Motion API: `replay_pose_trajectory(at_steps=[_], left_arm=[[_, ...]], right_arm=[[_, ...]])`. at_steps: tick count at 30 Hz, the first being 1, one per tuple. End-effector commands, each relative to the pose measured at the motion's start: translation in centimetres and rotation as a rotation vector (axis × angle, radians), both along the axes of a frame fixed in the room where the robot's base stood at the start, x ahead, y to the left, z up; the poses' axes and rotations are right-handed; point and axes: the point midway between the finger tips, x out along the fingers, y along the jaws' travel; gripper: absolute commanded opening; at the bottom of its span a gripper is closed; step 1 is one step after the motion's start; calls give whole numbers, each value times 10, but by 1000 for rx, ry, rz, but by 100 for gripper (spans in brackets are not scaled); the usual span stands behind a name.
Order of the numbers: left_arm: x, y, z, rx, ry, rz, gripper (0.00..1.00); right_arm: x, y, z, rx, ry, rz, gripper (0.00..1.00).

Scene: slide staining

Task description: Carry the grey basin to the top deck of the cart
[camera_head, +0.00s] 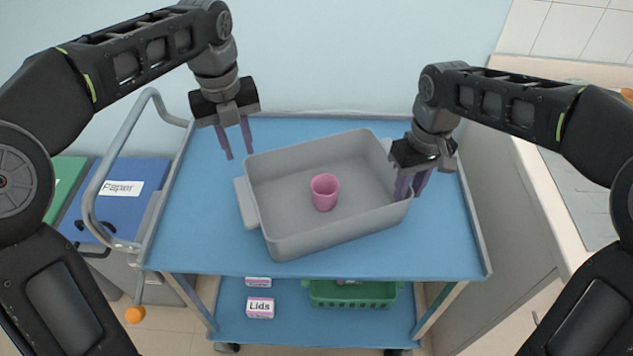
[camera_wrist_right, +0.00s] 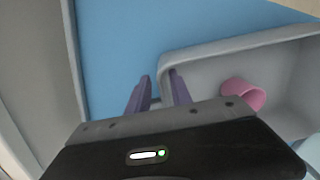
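The grey basin (camera_head: 290,241) rests slightly turned on the blue top deck (camera_head: 205,249) of the cart. A pink cup (camera_head: 324,191) stands inside it. My left gripper (camera_head: 236,142) is open and empty, above the deck behind the basin's left end, apart from the left handle (camera_head: 247,203). My right gripper (camera_head: 411,187) is at the basin's right end. In the right wrist view its fingers (camera_wrist_right: 159,90) stand apart on either side of the basin's end wall (camera_wrist_right: 164,68). Contact with the wall cannot be made out. The right handle is mostly hidden by this gripper.
The cart's lower shelf (camera_head: 285,328) holds a green basket (camera_head: 352,295) and a box labelled Lids (camera_head: 260,307). A blue Paper bin (camera_head: 118,211) stands left of the cart, beyond its push handle (camera_head: 106,168). A counter (camera_head: 583,207) runs along the right.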

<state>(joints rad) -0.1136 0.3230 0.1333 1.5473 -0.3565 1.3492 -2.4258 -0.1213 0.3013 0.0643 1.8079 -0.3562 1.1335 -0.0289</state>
Motion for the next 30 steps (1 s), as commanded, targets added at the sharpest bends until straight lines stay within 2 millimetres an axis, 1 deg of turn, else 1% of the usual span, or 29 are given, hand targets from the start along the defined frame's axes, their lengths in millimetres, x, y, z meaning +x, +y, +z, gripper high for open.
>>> replay_pose_trajectory(at_steps=[1,6,9,12,17,30], left_arm=[[0,0,0,0,0,0,26],[0,0,0,0,0,0,26],[0,0,0,0,0,0,26],[0,0,0,0,0,0,26],[0,0,0,0,0,0,26],[0,0,0,0,0,0,26]], right_arm=[[1,0,12,0,-6,0,26],[2,-1,47,1,-5,1,26],[2,-2,63,1,-3,1,26],[2,-2,74,1,-2,1,26],[1,-3,80,0,0,2,26],[1,-3,80,0,0,2,26]])
